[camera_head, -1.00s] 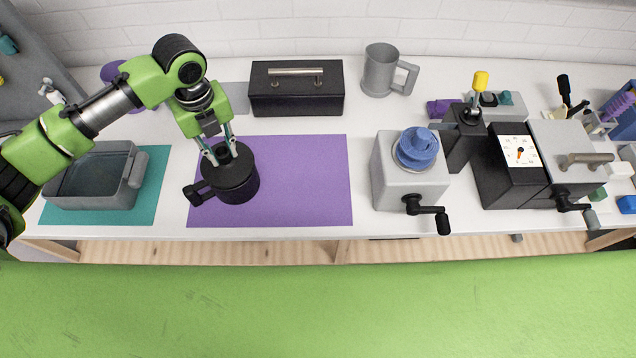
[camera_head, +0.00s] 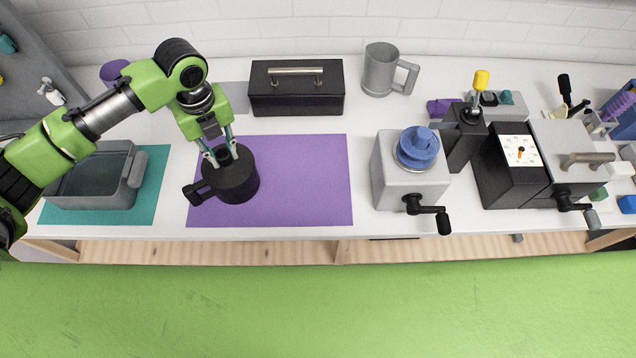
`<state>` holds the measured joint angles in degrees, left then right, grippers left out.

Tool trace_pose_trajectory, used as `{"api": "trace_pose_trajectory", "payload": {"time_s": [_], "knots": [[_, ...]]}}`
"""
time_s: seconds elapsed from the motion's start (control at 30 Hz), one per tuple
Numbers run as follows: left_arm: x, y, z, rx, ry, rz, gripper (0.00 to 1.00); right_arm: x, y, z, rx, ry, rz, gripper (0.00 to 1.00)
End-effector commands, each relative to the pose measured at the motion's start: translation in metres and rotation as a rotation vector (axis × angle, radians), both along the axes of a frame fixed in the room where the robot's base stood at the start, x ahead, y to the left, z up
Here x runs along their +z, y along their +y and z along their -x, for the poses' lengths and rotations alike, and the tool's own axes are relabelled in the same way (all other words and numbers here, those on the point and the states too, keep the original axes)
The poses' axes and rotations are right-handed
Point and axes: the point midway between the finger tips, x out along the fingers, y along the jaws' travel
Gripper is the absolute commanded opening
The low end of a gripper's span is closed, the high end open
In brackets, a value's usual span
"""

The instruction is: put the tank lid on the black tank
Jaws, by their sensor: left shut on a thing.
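The black tank (camera_head: 236,188) stands upright on the purple mat (camera_head: 305,180), its side handle pointing to the lower left. The black tank lid (camera_head: 239,163), with a raised round collar in its middle, is at the tank's top. Black on black, I cannot tell whether it is fully seated. My left gripper (camera_head: 219,158) points down from above and is shut on the lid's collar. Its fingers hide part of the collar. My right gripper is not in view.
A grey tray (camera_head: 92,201) sits on a teal mat at left. A black box (camera_head: 296,99) and a grey jug (camera_head: 379,72) stand behind. A grey cranked box (camera_head: 411,181) with a blue top piece (camera_head: 417,147) is at right. The purple mat's right part is clear.

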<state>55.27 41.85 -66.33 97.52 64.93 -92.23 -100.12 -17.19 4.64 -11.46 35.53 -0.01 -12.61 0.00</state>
Motion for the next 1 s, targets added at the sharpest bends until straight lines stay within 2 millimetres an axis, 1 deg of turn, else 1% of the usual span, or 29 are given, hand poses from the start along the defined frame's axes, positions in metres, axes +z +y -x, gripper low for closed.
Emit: {"api": "trace_pose_trajectory", "payload": {"time_s": [0.27, 0.47, 0.5, 0.57, 1.0], "knots": [[-0.0061, -0.0003, 0.0001, -0.001, 0.000, 0.000, 0.00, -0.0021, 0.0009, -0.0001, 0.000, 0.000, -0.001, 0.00], [-0.0062, -0.0004, 0.0002, -0.001, 0.001, 0.001, 0.00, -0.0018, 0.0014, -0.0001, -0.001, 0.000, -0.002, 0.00], [-0.0062, -0.0004, 0.0003, -0.001, 0.001, 0.001, 0.28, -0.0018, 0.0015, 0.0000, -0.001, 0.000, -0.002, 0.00], [-0.0062, -0.0004, 0.0003, -0.001, 0.001, 0.001, 0.42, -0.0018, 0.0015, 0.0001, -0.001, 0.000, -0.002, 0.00], [-0.0057, -0.0003, 0.0001, 0.000, 0.000, 0.000, 0.42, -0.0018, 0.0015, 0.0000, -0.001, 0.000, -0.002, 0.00]]}}
